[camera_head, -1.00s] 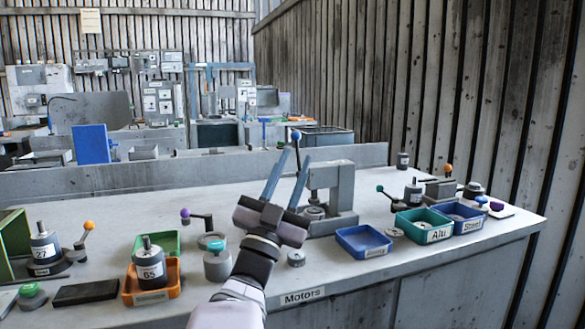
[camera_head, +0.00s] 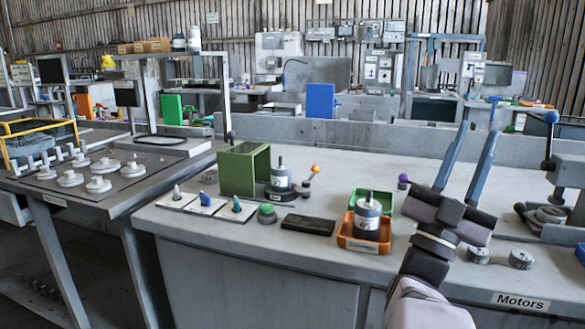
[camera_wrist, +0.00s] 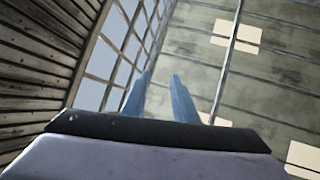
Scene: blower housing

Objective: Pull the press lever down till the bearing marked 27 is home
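The press (camera_head: 566,180) stands at the right edge and is partly cut off. Its lever ends in a blue knob (camera_head: 551,117), raised at the top. A round part (camera_head: 550,213) sits at the press base; I cannot tell whether it is the bearing, and no 27 is readable there. My gripper (camera_head: 478,130) points upward, left of the press and apart from the lever in the picture. Its two blue-grey fingers are spread, with nothing between them. In the wrist view my gripper (camera_wrist: 160,80) is also open and empty, facing windows and the roof.
A grey motor (camera_head: 280,174) stands by a green box (camera_head: 243,169). An orange tray (camera_head: 364,244) holds another motor (camera_head: 367,217). A purple-knobbed lever (camera_head: 403,181) and small round parts (camera_head: 520,259) are near my arm. The bench's middle back is clear.

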